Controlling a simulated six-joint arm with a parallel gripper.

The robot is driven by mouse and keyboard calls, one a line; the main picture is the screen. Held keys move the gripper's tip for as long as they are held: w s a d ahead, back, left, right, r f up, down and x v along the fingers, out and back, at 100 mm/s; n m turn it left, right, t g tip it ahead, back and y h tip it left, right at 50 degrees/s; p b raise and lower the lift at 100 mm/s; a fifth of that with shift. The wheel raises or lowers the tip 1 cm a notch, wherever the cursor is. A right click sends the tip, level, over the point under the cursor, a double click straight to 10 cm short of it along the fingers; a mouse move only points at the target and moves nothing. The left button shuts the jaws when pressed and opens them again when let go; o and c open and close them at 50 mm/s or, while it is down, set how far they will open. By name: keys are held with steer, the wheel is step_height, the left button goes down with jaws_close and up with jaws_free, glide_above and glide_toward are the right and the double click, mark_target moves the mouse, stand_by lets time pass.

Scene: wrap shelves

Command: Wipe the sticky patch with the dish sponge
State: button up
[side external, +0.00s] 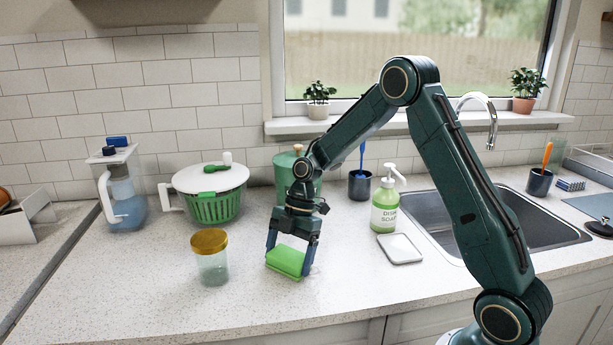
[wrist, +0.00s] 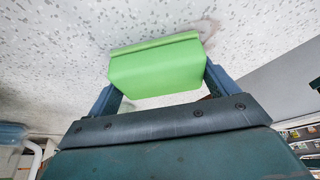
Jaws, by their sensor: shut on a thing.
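My gripper (side external: 290,262) points down over the counter and is shut on the green dish sponge (side external: 284,261). In the wrist view, the sponge (wrist: 155,68) sits between the two fingers of my gripper (wrist: 157,82). The sponge is at the counter surface or very close to it; I cannot tell whether it touches. A faint brownish smear, seemingly the sticky patch (wrist: 207,29), shows on the speckled counter just past the sponge's upper right corner. The sponge hides part of that area, and I cannot make out the patch in the side view.
A gold-lidded jar (side external: 211,260) stands left of the sponge. A green basket with a white lid (side external: 212,205) and a green canister (side external: 285,170) stand behind. A soap bottle (side external: 385,208), a white dish (side external: 400,249) and the sink (side external: 430,215) are right. The front counter is clear.

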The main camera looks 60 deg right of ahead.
steer(key=shift+s+d, duration=2.5)
steer(key=shift+s, duration=0.25)
steer(key=shift+a, duration=0.3)
steer(key=shift+w+a, duration=4.05)
steer(key=shift+w, duration=0.05)
steer(key=shift+s+d, duration=4.1)
steer(key=shift+s+d+r, duration=0.1)
steer(key=shift+s, duration=0.05)
step_height(320, 180, up, 8)
